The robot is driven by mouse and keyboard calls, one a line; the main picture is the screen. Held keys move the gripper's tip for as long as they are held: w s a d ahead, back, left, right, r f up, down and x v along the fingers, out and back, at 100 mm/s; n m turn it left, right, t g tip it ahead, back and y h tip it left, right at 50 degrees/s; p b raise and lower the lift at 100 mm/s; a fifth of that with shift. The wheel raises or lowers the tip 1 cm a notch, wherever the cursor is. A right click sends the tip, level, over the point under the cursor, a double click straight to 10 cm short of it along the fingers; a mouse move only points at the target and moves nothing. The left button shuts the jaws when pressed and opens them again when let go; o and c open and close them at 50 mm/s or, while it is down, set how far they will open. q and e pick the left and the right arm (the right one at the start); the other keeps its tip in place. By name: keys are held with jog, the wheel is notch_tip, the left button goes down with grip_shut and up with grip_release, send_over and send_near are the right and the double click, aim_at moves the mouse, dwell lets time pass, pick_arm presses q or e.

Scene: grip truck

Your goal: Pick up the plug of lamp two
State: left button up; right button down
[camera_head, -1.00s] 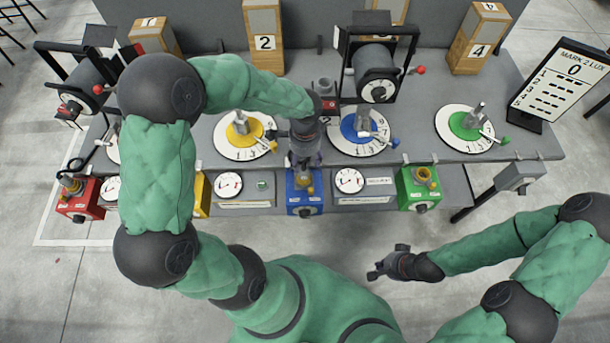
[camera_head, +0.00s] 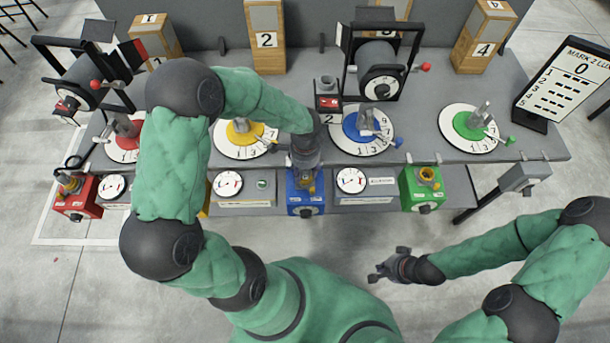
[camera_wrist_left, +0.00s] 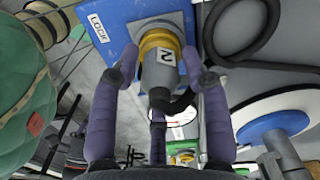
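In the head view my left gripper (camera_head: 306,178) is over the blue box (camera_head: 298,205) and largely hides the plug. My right gripper (camera_head: 380,272) is low in front of the bench; its finger opening is not clear.
The lamp in a black frame (camera_head: 381,80) stands behind the blue dial (camera_head: 350,128). Yellow (camera_head: 223,138) and green (camera_head: 459,128) dials flank it. A red box (camera_head: 75,205) and a green box (camera_head: 422,197) are along the front edge. Floor in front is clear.

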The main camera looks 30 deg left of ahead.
pick_arm(q)
grip_shut()
jog(key=shift+r, duration=0.1)
